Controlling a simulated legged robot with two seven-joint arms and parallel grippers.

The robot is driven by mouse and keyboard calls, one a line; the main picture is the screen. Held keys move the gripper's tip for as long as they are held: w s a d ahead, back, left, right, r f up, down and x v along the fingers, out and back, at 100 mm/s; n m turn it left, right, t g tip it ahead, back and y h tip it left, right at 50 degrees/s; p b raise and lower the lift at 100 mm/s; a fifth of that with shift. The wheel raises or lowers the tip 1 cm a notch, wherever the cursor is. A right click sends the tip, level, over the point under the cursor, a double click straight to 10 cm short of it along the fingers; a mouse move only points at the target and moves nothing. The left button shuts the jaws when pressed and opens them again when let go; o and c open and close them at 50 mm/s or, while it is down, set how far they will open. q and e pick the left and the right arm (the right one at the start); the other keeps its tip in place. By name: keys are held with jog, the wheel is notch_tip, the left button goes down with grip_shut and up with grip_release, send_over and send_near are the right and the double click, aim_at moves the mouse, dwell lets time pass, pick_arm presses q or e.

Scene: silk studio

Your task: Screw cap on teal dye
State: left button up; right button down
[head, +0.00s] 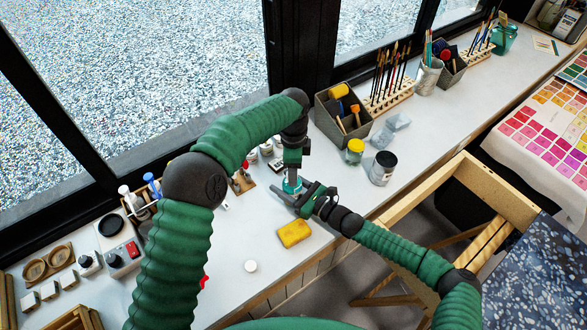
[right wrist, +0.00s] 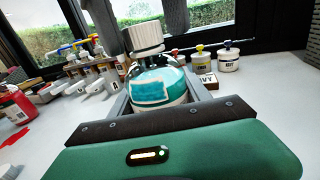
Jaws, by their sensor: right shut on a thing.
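The teal dye bottle (head: 291,185) stands upright on the white worktop. My right gripper (head: 303,200) is shut on its body from the side. My left gripper (head: 292,158) points down from above the bottle. Its grey fingers flank the cap in the right wrist view, but whether they touch it is unclear.
A yellow sponge (head: 293,233) and a small white round piece (head: 250,266) lie in front. A grey bin (head: 342,112) is behind. Small bottles (head: 266,149) stand close behind the left gripper.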

pick_arm(q)
jog(key=shift+r, duration=2.25)
jog(key=shift+c, duration=0.3)
jog(key=n, duration=0.3)
jog(key=shift+r+n, duration=0.3)
jog(key=shift+r, duration=0.1)
jog(key=n, duration=0.3)
jog(key=r+n, duration=0.1)
jog(key=n, duration=0.1)
jog(key=shift+r+n, duration=0.1)
jog(key=shift+n, duration=0.3)
jog(key=n, duration=0.3)
jog(key=r+n, duration=0.1)
jog(key=n, duration=0.3)
jog(key=shift+r, duration=0.2)
notch_tip(320, 180, down, 8)
jog(key=shift+s, duration=0.1)
